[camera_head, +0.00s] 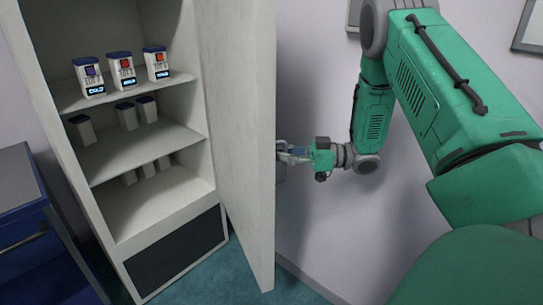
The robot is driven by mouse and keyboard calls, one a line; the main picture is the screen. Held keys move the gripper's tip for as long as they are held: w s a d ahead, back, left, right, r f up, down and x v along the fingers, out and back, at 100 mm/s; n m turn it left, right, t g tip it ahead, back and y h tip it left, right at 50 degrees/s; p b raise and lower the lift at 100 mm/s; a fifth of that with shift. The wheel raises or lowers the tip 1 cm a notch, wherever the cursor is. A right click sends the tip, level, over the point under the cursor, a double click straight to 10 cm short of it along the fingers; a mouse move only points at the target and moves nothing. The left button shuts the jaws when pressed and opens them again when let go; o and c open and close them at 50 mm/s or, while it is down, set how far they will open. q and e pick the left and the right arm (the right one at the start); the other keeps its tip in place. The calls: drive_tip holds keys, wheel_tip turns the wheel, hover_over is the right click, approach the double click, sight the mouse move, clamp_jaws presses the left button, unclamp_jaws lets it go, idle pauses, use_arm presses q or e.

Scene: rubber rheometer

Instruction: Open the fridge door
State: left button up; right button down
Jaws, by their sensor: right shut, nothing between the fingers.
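The fridge (172,217) stands at the left with its inside in full view. Its door (236,130) stands open, swung out to the right, its near edge facing me. My right gripper (284,153) is shut and empty just right of the door's free edge, and the door partly hides the fingertips. I cannot tell if it touches the door's outer side. My right arm comes in from the right. My left gripper is not in view.
Several white cartons with dark lids stand on the fridge shelves, among them one with a COLD label (90,77). A blue cabinet (32,225) stands left of the fridge. A pale wall (330,235) is behind my right arm. Teal floor shows below the door.

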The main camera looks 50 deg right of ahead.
drive_tip(key=shift+s+d, duration=0.1)
drive_tip(key=shift+d, duration=0.1)
drive_tip(key=c, duration=1.6)
unclamp_jaws()
drive_tip(key=shift+a, duration=0.1)
drive_tip(key=shift+s, duration=0.1)
drive_tip(key=v, duration=1.2)
drive_tip(key=shift+f, duration=0.1)
